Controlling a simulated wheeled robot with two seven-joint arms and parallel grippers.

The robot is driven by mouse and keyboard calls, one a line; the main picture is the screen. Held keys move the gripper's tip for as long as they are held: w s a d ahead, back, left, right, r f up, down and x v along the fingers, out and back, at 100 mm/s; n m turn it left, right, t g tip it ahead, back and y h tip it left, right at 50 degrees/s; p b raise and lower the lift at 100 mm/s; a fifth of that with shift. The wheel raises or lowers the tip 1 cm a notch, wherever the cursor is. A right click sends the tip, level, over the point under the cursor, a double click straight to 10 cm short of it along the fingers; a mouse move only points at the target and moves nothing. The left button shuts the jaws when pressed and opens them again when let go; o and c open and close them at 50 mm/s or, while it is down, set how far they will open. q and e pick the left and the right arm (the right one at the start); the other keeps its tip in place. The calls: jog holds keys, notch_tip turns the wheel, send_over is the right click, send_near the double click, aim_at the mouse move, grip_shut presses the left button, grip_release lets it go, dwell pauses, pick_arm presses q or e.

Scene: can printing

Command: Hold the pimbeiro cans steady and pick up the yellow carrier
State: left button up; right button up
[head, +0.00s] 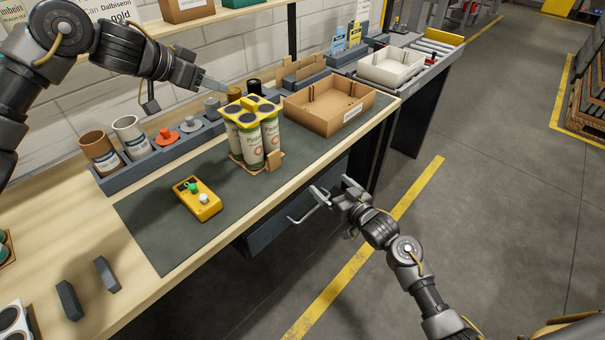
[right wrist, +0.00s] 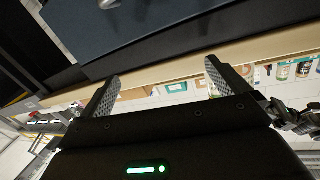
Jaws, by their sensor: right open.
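The yellow carrier (head: 252,107) sits on top of several white-and-green pimbeiro cans (head: 250,146), which stand upright in a group on a small cardboard base (head: 274,160) on the dark mat. My left gripper (head: 222,88) reaches in from the left, its fingertips close to the carrier's back left side. I cannot tell whether it touches the carrier or how far its jaws are apart. My right gripper (head: 335,188) is open and empty in front of the bench edge, lower than the cans and away from them. Its two spread fingers also show in the right wrist view (right wrist: 160,84).
A drawer (head: 283,222) with a light handle is under the bench, close to my right gripper. A cardboard tray (head: 328,108) stands right of the cans. A yellow button box (head: 197,199) lies on the mat at front left. A grey holder (head: 165,152) with cups runs behind.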

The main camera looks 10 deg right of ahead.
aim_at(275, 156)
jog(key=s+a+r+n+g+y, duration=0.15)
jog(key=a+r+n+y, duration=0.3)
jog(key=a+r, duration=0.5)
jog(key=shift+h, duration=0.35)
jog(key=x, duration=1)
jog(key=shift+a, duration=0.15)
jog(key=shift+s, duration=0.1)
